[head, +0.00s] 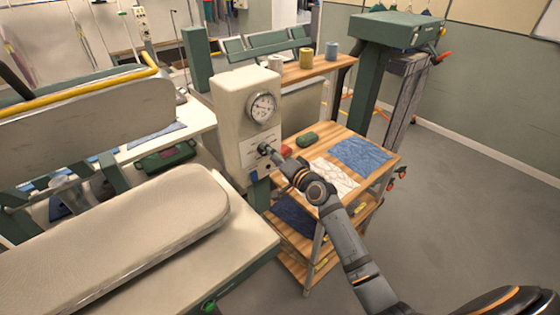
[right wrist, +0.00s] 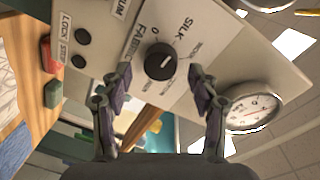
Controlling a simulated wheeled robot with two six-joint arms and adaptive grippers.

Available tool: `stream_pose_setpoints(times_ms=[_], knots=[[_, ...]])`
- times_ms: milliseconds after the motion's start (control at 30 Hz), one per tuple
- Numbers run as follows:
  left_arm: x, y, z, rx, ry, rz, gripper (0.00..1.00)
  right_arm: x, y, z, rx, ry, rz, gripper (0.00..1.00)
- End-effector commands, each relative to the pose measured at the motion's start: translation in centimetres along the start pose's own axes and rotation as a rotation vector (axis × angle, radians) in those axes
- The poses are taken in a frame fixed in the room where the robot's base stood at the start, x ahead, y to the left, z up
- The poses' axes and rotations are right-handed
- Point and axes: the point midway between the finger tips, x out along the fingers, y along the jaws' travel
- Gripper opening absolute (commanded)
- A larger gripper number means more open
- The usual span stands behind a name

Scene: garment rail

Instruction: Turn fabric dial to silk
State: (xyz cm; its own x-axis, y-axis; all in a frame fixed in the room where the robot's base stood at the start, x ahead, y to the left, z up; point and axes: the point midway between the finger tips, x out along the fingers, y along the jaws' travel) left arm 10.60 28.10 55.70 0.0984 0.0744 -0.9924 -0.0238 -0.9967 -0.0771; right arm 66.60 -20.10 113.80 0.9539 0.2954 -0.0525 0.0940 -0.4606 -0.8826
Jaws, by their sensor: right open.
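The fabric dial (right wrist: 160,62) is a round black knob with a short white mark, on a pale panel in the right wrist view. In the head view my right gripper (head: 267,151) is at the front of the cream control box (head: 232,100) and largely hides the dial. My left gripper is not in view.
A round gauge (head: 262,107) sits above the dial. A padded ironing board (head: 130,225) is at left. A wooden trolley (head: 380,165) with folded blue cloth (head: 360,154) and a red object (head: 286,150) stands right of the box. The grey floor at right is clear.

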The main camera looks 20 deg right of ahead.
Motion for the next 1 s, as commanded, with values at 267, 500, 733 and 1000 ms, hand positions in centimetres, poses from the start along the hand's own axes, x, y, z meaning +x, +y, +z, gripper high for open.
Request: stream_pose_setpoints(times_ms=[267, 500, 733, 1000], knots=[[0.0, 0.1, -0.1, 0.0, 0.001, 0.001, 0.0, -6.8, 0.2, 0.1, -0.008, -0.003, 0.004, 0.61], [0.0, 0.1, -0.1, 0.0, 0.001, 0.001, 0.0, -10.1, 0.1, 0.1, -0.003, -0.002, 0.002, 0.61], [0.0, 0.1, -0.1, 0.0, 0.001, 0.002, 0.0, -10.5, -0.1, 0.0, 0.001, -0.001, -0.002, 0.61], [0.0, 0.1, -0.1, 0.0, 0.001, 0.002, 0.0, -10.4, 0.0, 0.0, 0.0, -0.002, -0.001, 0.61]])
